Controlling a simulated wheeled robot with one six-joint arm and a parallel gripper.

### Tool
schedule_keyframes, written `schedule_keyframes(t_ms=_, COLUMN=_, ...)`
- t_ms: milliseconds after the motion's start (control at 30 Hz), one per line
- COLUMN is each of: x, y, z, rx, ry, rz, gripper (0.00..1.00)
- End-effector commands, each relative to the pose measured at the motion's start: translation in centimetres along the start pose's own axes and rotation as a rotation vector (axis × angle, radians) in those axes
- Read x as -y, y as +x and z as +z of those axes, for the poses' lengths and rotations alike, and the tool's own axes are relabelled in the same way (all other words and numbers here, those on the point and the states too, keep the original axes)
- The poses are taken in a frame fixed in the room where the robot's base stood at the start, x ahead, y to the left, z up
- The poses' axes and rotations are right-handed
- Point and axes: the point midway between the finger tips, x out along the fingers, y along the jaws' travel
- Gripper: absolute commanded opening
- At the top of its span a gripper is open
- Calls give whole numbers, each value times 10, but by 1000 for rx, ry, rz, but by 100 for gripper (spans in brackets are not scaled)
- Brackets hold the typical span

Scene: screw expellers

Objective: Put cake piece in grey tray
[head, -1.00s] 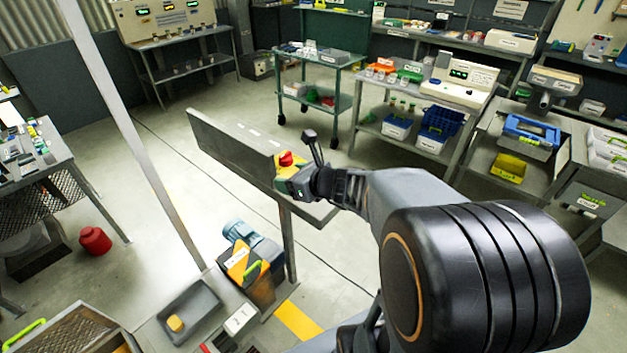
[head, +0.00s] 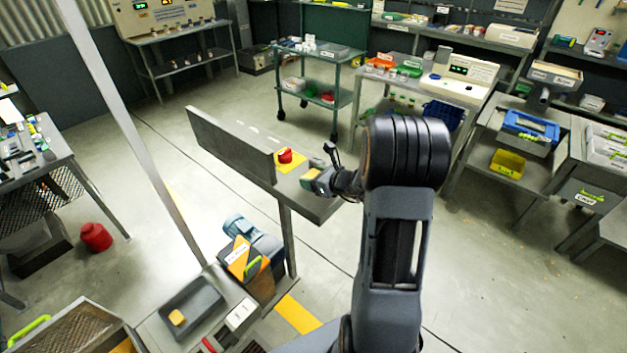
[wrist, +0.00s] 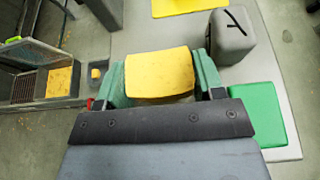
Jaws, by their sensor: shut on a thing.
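My gripper (head: 317,179) is shut on the yellow cake piece, above or at the edge of the grey bench by the red button in the head view. In the wrist view the cake piece (wrist: 159,73) is a yellow block between the green fingers of my gripper (wrist: 160,82). The grey tray (head: 207,313) is a shallow dark tray at the lower left of the head view, well away from my gripper. A small yellow piece (head: 177,317) lies in it.
A red button (head: 285,155) on a yellow plate and a long grey panel (head: 225,143) stand close left of my gripper. A blue motor (head: 262,243) and orange-topped box lie between bench and tray. A pale upright post (head: 125,125) stands at left.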

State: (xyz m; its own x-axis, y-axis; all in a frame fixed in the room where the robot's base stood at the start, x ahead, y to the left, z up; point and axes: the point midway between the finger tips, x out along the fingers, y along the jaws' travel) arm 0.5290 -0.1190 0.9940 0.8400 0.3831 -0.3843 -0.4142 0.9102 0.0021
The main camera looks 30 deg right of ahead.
Motion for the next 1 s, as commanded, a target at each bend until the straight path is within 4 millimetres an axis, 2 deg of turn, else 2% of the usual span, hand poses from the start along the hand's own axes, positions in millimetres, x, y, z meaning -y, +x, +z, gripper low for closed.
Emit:
schedule_keyframes(t_ms=133, x=0, y=4, z=-10, rx=1, ry=0, rz=1, gripper=39)
schedule_keyframes(t_ms=600, x=0, y=7, z=-16, rx=1, ry=-2, rz=0, gripper=39)
schedule_keyframes(t_ms=633, x=0, y=6, z=-15, rx=1, ry=-2, rz=0, gripper=65)
schedule_keyframes(t_ms=700, x=0, y=6, z=-14, rx=1, ry=-2, rz=0, gripper=72)
schedule_keyframes(t_ms=1000, x=0, y=5, z=-11, rx=1, ry=-1, rz=0, gripper=73)
